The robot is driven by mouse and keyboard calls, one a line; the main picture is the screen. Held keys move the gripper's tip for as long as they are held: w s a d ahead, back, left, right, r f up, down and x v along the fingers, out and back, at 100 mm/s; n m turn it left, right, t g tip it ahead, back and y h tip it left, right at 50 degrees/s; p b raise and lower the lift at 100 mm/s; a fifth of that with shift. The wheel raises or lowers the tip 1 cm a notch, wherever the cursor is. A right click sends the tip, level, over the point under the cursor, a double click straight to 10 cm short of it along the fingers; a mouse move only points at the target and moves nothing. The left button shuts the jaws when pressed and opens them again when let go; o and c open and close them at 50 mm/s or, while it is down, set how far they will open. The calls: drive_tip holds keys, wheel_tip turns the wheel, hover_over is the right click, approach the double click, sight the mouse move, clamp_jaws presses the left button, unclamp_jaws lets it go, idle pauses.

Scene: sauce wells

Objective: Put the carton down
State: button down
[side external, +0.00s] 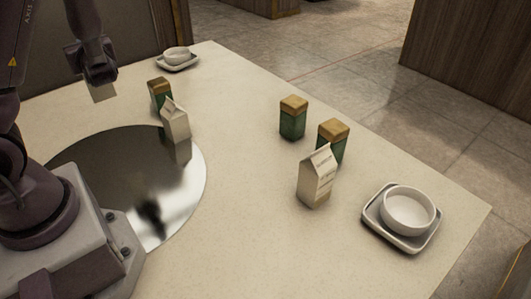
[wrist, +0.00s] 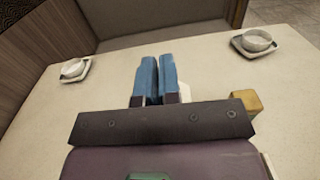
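In the side view one white gable-top carton (side external: 175,123) stands upright at the far edge of the round mirror-like disc. A second carton (side external: 316,182) stands upright on the table right of centre. My gripper (side external: 103,93) is above the table at the upper left, apart from both cartons. In the wrist view its two blue fingers (wrist: 157,80) lie close together with nothing seen between them. A pale thing (wrist: 185,91) shows partly behind the right finger; most of it is hidden.
Green jars with wooden lids stand behind the near carton (side external: 293,119) (side external: 334,138) and behind the far carton (side external: 159,93). White bowls on square saucers sit at the right (side external: 408,211) and far left (side external: 177,56). The disc (side external: 95,165) and middle table are mostly clear.

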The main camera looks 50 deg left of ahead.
drive_tip(key=w+d+m+t+h, duration=0.2)
drive_tip(key=w+d+m+t, duration=0.25)
drive_tip(key=w+d, duration=0.4)
drive_tip(key=w+d+m+t+h, duration=0.25)
drive_tip(key=w+d+t, duration=0.35)
drive_tip(key=w, duration=0.6)
drive_tip(key=w+d+m+t+h, duration=0.3)
drive_tip(key=w+d, duration=0.1)
drive_tip(key=d, duration=0.6)
drive_tip(key=w+d+m+t+h, duration=0.3)
drive_tip(key=w+d+h, duration=0.15)
drive_tip(key=d, duration=0.45)
wheel_tip(320, 180, down, 16)
drive_tip(key=shift+a+f+y, duration=0.15)
drive_tip(key=shift+a+y, duration=0.1)
drive_tip(key=shift+y, duration=0.15)
drive_tip(key=shift+f+g, duration=0.1)
drive_tip(key=shift+g, duration=0.15)
drive_tip(key=c, duration=1.8)
unclamp_jaws()
drive_tip(key=shift+f, duration=0.15)
drive_tip(key=o, duration=0.5)
